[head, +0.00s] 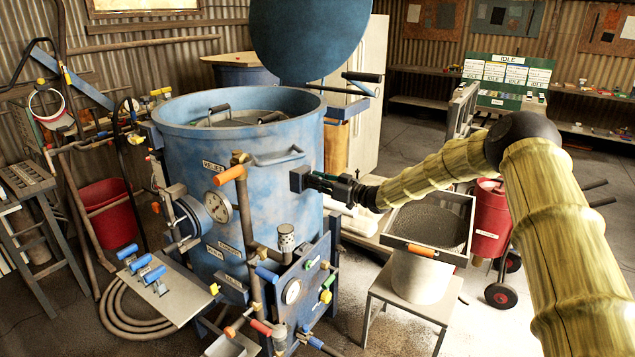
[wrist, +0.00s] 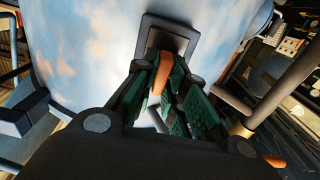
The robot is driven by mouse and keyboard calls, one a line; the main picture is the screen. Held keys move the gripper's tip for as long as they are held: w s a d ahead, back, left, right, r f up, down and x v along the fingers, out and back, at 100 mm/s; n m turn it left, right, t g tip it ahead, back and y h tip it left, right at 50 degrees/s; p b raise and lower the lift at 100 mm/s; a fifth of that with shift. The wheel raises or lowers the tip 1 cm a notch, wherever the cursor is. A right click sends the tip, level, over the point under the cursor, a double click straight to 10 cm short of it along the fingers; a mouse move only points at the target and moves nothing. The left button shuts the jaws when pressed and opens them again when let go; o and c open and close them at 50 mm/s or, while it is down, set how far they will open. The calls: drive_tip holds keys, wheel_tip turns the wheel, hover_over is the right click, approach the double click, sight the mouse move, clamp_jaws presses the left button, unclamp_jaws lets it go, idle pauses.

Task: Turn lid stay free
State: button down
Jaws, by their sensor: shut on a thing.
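The blue pot (head: 240,135) stands upright with its round lid (head: 310,35) raised above its open mouth. A dark bracket (head: 299,179) sits on the pot's right side, and it shows in the wrist view as a dark square frame (wrist: 183,22). My gripper (head: 320,183) reaches this bracket from the right. In the wrist view, an orange strip-like lever (wrist: 162,72) stands between the green finger pads of my gripper (wrist: 168,82), which is shut on it. Its far end is hidden in the bracket. I cannot tell from its shape whether it is the lid stay.
A gauge (head: 218,206), pipes and valves crowd the pot's front. A square sieve tray (head: 430,225) on a stand is below my arm. A red wheeled tank (head: 490,222) stands at right. A dark-handled bar (head: 360,78) juts out by the lid. Open floor lies behind.

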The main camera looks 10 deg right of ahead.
drive_tip(key=shift+f+b, duration=0.1)
drive_tip(key=shift+b, duration=0.35)
drive_tip(key=n+b, duration=0.2)
drive_tip(key=b, duration=0.1)
drive_tip(key=n+b, duration=0.2)
drive_tip(key=b, duration=0.1)
drive_tip(key=n+b, duration=0.2)
drive_tip(key=b, duration=0.1)
drive_tip(key=shift+s+a+f, duration=0.25)
drive_tip(key=shift+a+f, duration=0.05)
drive_tip(key=n+b, duration=0.4)
drive_tip(key=b, duration=0.1)
drive_tip(key=shift+s+f, duration=0.1)
drive_tip(key=shift+f, duration=0.1)
drive_tip(key=n+b, duration=0.2)
drive_tip(key=b, duration=0.1)
drive_tip(key=n+b, duration=0.3)
drive_tip(key=b, duration=0.1)
drive_tip(key=shift+s+a+f, duration=0.1)
drive_tip(key=shift+a+f, duration=0.1)
drive_tip(key=n+b, duration=0.2)
drive_tip(key=b, duration=0.1)
drive_tip(key=shift+n+b, duration=0.3)
drive_tip(key=shift+n, duration=0.1)
drive_tip(key=shift+r, duration=0.15)
